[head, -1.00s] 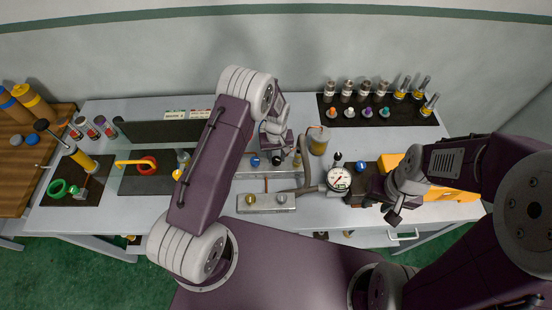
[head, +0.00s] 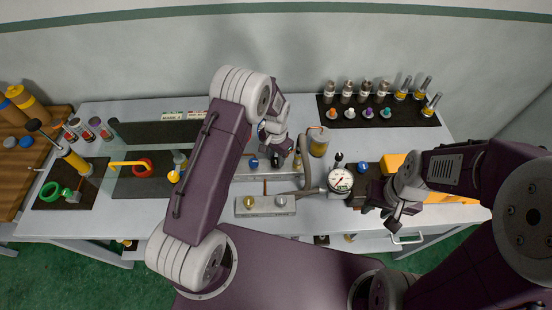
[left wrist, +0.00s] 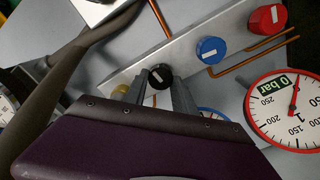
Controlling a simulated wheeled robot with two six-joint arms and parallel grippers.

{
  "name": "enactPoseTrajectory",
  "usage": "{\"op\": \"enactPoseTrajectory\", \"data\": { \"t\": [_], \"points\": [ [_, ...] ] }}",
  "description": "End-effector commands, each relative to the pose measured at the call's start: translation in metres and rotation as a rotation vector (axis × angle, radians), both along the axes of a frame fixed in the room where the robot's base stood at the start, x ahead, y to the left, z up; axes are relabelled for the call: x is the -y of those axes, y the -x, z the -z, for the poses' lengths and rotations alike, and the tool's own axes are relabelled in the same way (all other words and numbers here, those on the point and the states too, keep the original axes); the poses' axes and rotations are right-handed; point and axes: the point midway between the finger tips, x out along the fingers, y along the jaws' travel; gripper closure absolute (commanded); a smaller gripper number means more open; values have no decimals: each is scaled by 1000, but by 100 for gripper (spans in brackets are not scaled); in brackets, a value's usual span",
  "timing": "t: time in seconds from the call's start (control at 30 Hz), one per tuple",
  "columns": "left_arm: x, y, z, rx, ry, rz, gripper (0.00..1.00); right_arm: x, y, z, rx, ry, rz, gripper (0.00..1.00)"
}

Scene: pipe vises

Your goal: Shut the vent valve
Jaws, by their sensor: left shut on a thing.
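A light metal valve block (left wrist: 185,62) carries a red knob (left wrist: 268,19), a blue knob (left wrist: 211,50) and a black knob (left wrist: 160,77) in a row in the left wrist view. My left gripper (left wrist: 161,92) is shut on the black knob, with a finger on either side of it. In the head view the left gripper (head: 276,152) is over the black knob, to the right of the blue knob (head: 254,162). I cannot tell which knob is the vent valve. My right gripper (head: 368,188) is by the gauge; its fingers are unclear.
A round pressure gauge (head: 340,181) stands right of the block, with a grey hose (head: 304,160) beside it. A black mat (head: 376,112) with fittings lies at back right.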

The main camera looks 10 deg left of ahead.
Motion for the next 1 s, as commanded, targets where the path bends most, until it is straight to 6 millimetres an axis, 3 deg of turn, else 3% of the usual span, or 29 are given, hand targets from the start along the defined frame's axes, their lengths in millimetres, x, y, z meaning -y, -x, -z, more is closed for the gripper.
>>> {"op": "enactPoseTrajectory", "data": {
  "t": [0.33, 0.9, 0.93, 1.0],
  "points": [
    [0, 1, 0, -2, 0, 133, 100, 0, 0, 4, 0, 0, 0, 64],
    [0, 1, 0, -2, -1, 159, 100, 0, 0, 4, 0, 0, 0, 64],
    [0, 1, 0, -2, -1, 158, 60, 0, 0, 4, 0, 0, 0, 64],
    [0, 1, 0, -2, -1, 158, 46, 0, 0, 4, 0, 0, 0, 64]
  ]
}}
